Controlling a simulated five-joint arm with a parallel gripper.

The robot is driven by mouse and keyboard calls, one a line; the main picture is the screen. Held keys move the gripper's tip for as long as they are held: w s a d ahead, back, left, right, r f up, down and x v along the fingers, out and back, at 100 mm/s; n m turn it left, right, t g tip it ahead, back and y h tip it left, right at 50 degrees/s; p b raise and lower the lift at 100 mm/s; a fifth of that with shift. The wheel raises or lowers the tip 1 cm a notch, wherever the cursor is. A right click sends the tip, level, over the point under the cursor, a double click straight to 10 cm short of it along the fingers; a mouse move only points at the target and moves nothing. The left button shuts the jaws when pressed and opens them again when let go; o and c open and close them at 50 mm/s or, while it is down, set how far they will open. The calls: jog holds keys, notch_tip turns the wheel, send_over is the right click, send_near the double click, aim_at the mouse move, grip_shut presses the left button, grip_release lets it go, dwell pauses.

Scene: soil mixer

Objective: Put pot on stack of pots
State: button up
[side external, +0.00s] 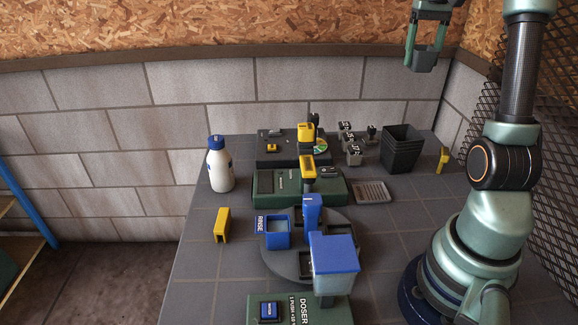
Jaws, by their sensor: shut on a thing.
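A stack of dark square pots (401,150) stands at the back right of the table, with several nested rims showing. My gripper (423,66) is high at the top of the view, above the stack and slightly to its right in the picture. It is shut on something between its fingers. A clear gap separates my gripper from the stack. No separate loose pot is clearly seen on the table.
A white bottle with a blue cap (219,164) stands at the back left. Yellow brackets stand at the left (222,225) and right (443,160). A round turntable (278,262) with blue parts and green machine boxes (274,186) fill the middle. A mesh panel (484,130) borders the right.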

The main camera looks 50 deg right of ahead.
notch_tip(320, 180, down, 18)
jog(key=shift+r, duration=0.25)
jog(key=shift+f, duration=0.1)
jog(key=o, duration=1.3)
notch_tip(320, 180, up, 11)
jog(key=w+a+r+n+t, duration=0.1)
jog(key=w+a+r+n, duration=0.2)
jog(key=a, duration=0.6)
jog(key=a+n+t, duration=0.1)
jog(key=a+n, duration=0.1)
jog(key=a, duration=0.6)
jog(key=s+a+f+n+t, duration=0.1)
jog(key=a+n+t, duration=0.1)
jog(key=a, duration=0.6)
jog(key=a+f+n+t, duration=0.1)
jog(key=a+n, duration=0.1)
jog(key=a, duration=0.7)
jog(key=shift+s+t, duration=0.15)
jog(key=shift+t, duration=0.15)
